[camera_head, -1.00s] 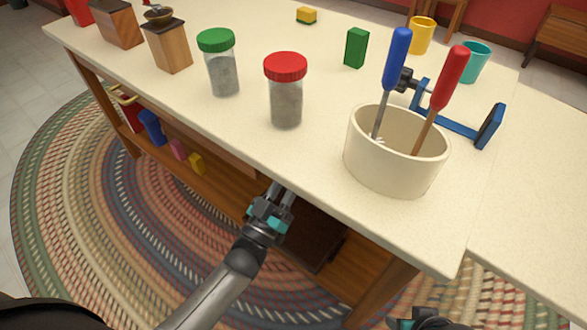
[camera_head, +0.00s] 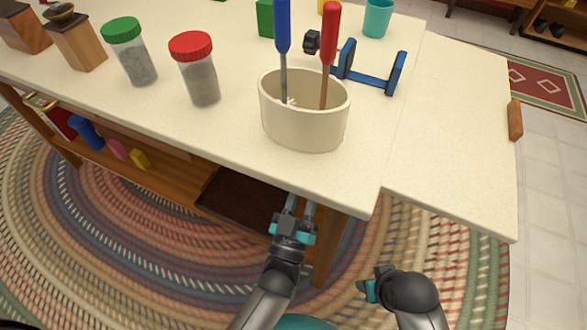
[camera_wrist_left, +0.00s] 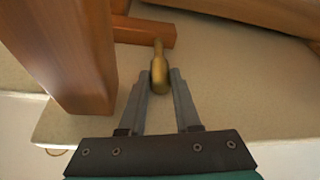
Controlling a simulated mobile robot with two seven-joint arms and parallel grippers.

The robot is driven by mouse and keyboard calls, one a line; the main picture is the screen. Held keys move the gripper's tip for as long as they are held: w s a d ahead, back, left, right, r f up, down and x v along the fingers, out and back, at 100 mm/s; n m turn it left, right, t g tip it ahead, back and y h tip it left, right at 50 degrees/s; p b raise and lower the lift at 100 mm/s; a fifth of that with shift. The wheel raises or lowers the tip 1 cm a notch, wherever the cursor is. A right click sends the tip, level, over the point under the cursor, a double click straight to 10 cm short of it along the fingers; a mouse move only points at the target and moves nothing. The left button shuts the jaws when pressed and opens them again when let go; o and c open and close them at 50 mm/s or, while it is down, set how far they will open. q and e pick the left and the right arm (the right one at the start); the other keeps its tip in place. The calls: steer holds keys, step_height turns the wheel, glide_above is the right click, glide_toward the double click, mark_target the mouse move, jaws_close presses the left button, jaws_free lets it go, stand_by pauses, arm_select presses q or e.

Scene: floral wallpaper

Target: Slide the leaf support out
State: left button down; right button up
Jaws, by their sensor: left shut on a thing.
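In the left wrist view a brass knob (camera_wrist_left: 159,68) sits between the fingertips of my left gripper (camera_wrist_left: 161,82), which is shut on it. The knob is on the end of a short wooden bar (camera_wrist_left: 145,32), which looks like the leaf support, beside a thick wooden leg (camera_wrist_left: 65,50). In the head view my left gripper (camera_head: 301,207) reaches under the table edge; the knob and bar are hidden there. The pale leaf (camera_head: 455,150) extends right of the tabletop (camera_head: 240,135). My right gripper (camera_head: 368,290) is low, below the leaf; its fingers are not clear.
On the tabletop stand a cream crock (camera_head: 303,125) with blue- and red-handled tools, a red-lidded jar (camera_head: 200,80), a green-lidded jar (camera_head: 135,60) and a blue clamp-like frame (camera_head: 370,78). A shelf below holds a blue item (camera_head: 88,132). The braided rug (camera_head: 150,250) is clear.

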arm_select(q)
steer(key=shift+s+d+f, duration=0.1)
steer(key=shift+s+d, duration=0.05)
steer(key=shift+d, duration=0.2)
steer(key=c, duration=0.9)
jaws_free()
